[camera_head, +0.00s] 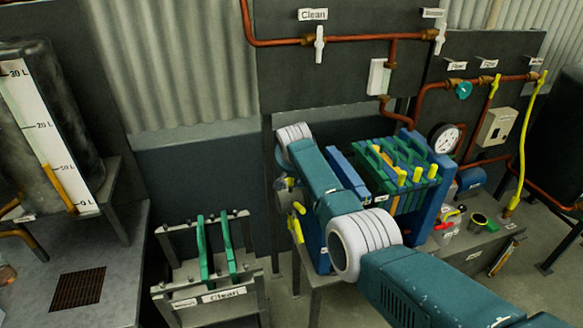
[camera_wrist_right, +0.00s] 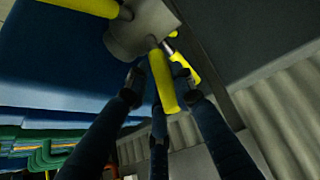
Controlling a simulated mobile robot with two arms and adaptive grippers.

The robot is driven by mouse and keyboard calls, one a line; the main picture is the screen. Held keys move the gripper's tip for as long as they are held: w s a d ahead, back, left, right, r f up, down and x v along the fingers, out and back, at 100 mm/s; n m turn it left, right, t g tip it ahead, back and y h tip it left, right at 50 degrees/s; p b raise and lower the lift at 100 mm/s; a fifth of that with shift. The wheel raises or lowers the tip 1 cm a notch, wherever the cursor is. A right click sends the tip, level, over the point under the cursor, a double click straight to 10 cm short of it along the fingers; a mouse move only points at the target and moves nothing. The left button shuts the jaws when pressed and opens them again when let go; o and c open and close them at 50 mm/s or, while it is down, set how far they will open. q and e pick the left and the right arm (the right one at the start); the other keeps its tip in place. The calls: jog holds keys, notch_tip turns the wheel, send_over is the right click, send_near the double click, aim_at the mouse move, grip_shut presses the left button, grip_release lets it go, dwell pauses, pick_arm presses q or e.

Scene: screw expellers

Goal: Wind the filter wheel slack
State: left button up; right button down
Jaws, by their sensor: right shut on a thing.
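The filter wheel is a grey hub (camera_wrist_right: 140,28) with yellow handles on the end of the blue filter press. In the right wrist view, one yellow handle (camera_wrist_right: 163,82) lies between the dark fingers of my right gripper (camera_wrist_right: 160,85), which is shut on it. Two other yellow handles of the wheel stick out at the top and right of the hub. In the head view, the wheel's yellow handles (camera_head: 296,232) show left of the press, below my right wrist. My right arm hides part of the wheel and press there, and the fingers are not clear. My left gripper is not in view.
Green and blue press plates (camera_head: 385,165) stand right of my arm. A metal rack (camera_head: 205,278) labelled Clean holds two green plates at lower left. A tank (camera_head: 50,110) with a litre scale stands far left. Copper pipes, valves and a gauge (camera_head: 445,138) line the back panels.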

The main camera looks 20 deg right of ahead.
jog(key=shift+w, duration=0.1)
jog(key=c, duration=1.6)
grip_release()
jog(key=shift+o, duration=0.8)
jog(key=shift+w+f, duration=0.2)
jog(key=shift+v, duration=0.8)
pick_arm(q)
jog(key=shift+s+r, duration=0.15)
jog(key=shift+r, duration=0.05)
pick_arm(e)
jog(key=v, duration=1)
jog(key=shift+r, duration=0.2)
